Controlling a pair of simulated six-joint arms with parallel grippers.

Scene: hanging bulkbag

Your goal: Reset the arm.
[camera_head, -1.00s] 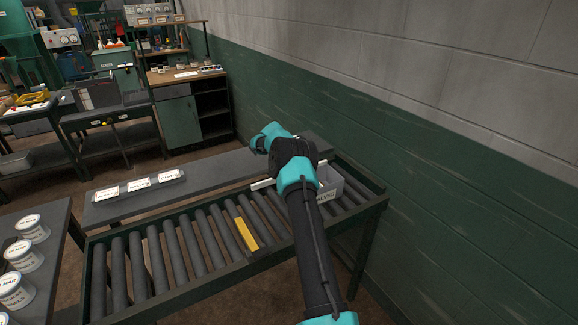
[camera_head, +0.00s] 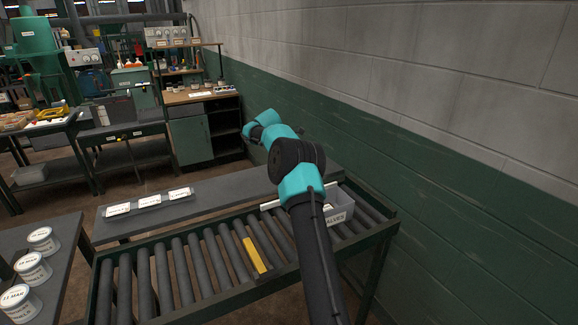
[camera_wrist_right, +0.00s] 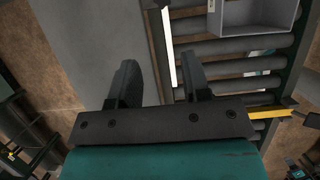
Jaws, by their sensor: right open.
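My right arm reaches from the bottom of the head view up over the roller conveyor (camera_head: 190,262). My right gripper (camera_wrist_right: 158,80) shows in the right wrist view with two dark fingers apart and nothing between them. It hangs above the bench and conveyor edge. In the head view the arm hides the gripper's fingers. A grey bin labelled VALVES (camera_head: 340,208) sits on the rollers behind my arm, partly hidden; its open top also shows in the right wrist view (camera_wrist_right: 252,52). My left gripper is in neither view.
A yellow bar (camera_head: 254,256) lies across the rollers. A grey bench (camera_head: 225,187) behind the conveyor holds a labelled strip (camera_head: 150,202). Labelled white tubs (camera_head: 33,270) stand on the left table. A block wall (camera_head: 450,180) bounds the right side.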

